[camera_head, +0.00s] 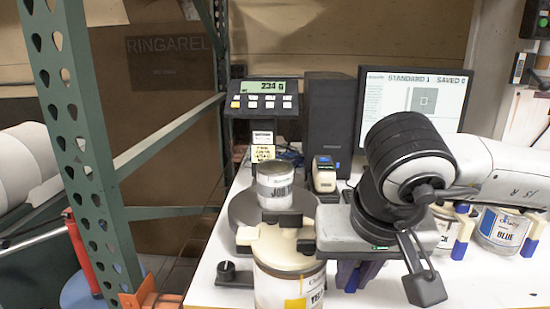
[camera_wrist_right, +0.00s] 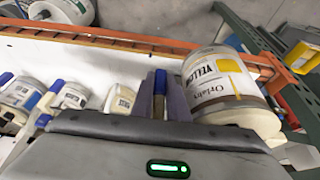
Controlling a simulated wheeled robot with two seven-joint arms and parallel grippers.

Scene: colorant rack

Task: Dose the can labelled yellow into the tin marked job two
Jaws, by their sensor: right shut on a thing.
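The can with a yellow label patch (camera_head: 295,283) is at the bottom of the head view, close to upright, its lower part cut off. In the right wrist view its label reads YELLOW (camera_wrist_right: 217,72). My right gripper (camera_head: 298,231) is shut on the cream fitting on its top, dark fingers on either side. A grey tin (camera_head: 274,187) stands just behind it on the round scale pan (camera_head: 240,210). Its label starts with JO; the rest, including any number, is hidden. My left gripper is in neither view.
The scale display (camera_head: 265,87) reads about 234 g; any decimal point is unclear. The monitor (camera_head: 412,92) says STANDARD 1, SAVED 0. The BLUE can (camera_head: 503,228) and other cans stand right on the white table. A green rack post (camera_head: 80,140) stands left; a black knob (camera_head: 228,268) is near the front.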

